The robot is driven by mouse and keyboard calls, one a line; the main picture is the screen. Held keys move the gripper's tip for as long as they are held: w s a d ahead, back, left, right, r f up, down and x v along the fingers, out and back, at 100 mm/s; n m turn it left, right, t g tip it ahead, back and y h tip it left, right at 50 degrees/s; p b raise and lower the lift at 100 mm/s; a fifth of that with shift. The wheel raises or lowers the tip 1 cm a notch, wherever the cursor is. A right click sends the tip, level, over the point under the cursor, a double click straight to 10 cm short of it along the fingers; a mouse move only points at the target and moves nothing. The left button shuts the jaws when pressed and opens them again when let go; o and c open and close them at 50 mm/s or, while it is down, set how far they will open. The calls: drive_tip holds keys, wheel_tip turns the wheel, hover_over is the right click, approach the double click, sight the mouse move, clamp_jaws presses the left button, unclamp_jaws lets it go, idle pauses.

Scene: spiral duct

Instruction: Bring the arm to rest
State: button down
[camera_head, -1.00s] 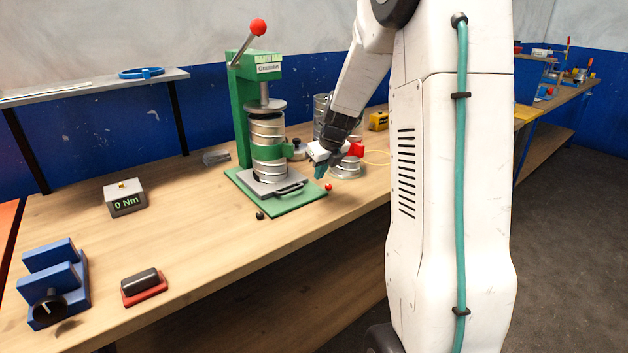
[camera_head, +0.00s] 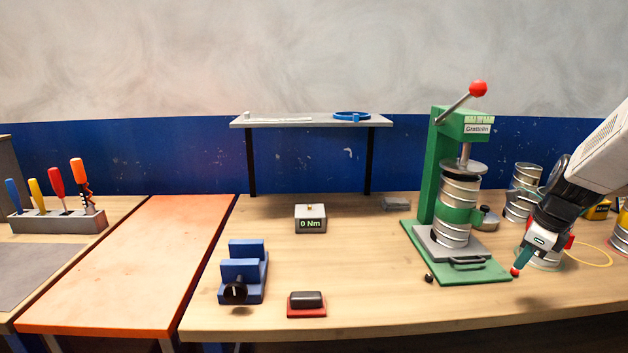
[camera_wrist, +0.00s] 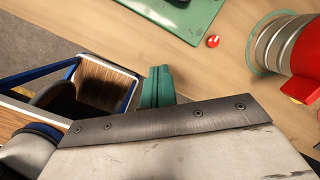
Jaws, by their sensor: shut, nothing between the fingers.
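My gripper (camera_head: 521,264) is at the right of the head view, pointing down over the front right part of the wooden bench (camera_head: 380,318). Its teal fingers are together with nothing between them. They also show in the wrist view (camera_wrist: 158,86), above the bench's front edge. A small red ball (camera_head: 515,272) appears right by the fingertips in the head view. In the wrist view the red ball (camera_wrist: 213,41) lies on the bench, apart from the fingers. My arm comes in from the right edge, bent downward.
A green press (camera_head: 436,165) holding a ribbed metal duct (camera_head: 458,200) stands left of my gripper. Other metal duct pieces (camera_head: 523,190) stand behind it. A blue vise (camera_head: 243,275), a torque display (camera_head: 310,219) and a red-based block (camera_head: 306,305) sit further left.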

drive_tip(key=s+a+r+n, duration=0.4)
drive_tip(key=s+a+n, duration=0.8)
drive_tip(key=n, duration=0.2)
drive_tip(key=s+a+r+n+g, duration=0.1)
drive_tip(key=s+a+r+n, duration=0.3)
drive_tip(key=s+a+n, duration=0.8)
drive_tip(key=shift+s+a+n+h, duration=0.2)
drive_tip(key=shift+s+n+h, duration=0.2)
drive_tip(key=shift+s+n, duration=0.55)
